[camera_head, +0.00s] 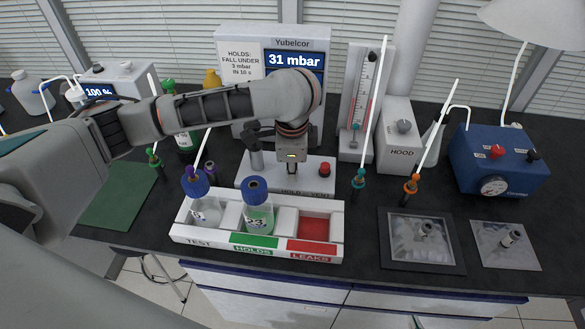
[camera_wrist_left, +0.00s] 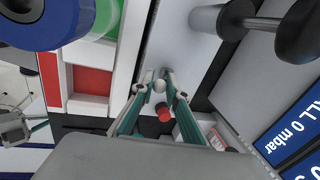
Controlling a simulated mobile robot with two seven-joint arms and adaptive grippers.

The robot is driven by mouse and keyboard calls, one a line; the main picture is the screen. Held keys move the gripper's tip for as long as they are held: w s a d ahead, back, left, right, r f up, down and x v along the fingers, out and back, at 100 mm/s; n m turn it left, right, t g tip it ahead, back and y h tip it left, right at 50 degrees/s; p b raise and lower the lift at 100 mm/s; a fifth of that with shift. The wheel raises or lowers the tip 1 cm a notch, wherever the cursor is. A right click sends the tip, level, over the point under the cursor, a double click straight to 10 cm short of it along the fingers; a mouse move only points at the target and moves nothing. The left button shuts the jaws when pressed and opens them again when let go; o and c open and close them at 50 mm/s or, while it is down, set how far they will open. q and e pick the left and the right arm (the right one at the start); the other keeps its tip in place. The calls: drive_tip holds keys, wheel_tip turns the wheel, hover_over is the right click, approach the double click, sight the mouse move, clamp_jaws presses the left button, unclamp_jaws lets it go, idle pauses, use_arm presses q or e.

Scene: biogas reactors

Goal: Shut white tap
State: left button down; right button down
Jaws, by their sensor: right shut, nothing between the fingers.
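The white tap shows as a small white knob (camera_wrist_left: 159,86) in the left wrist view, beside a red knob (camera_wrist_left: 165,114). My left gripper (camera_wrist_left: 156,76) has its fingers apart on either side of the white knob. I cannot tell whether they touch it. In the head view my left gripper (camera_head: 291,170) points down over the grey hold-test base (camera_head: 262,185) and hides the white knob. The red knob (camera_head: 324,169) stands just right of it. The display behind (camera_head: 293,60) reads 31 mbar. My right gripper is not in view.
A white rack (camera_head: 338,228) in front holds two blue-capped bottles (camera_head: 258,215); its red LEAKS slot (camera_head: 315,227) is empty. A blue pump (camera_head: 499,160) stands right.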

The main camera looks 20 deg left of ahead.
use_arm(q)
drive_tip(key=shift+s+f, duration=0.1)
idle(0.3)
drive_tip(key=g, duration=0.1)
drive_tip(key=w+g, duration=0.1)
drive_tip(key=g, duration=0.1)
drive_tip(key=shift+w+r+h, duration=0.2)
drive_tip(key=shift+h, duration=0.1)
drive_tip(key=shift+w+a+f+g+h, duration=0.1)
drive_tip(key=shift+w+g+h, duration=0.2)
drive_tip(key=shift+g, duration=0.65)
drive_tip(key=shift+w+a+g+h, duration=0.1)
drive_tip(key=shift+w+g, duration=0.3)
drive_tip(key=shift+g, duration=0.55)
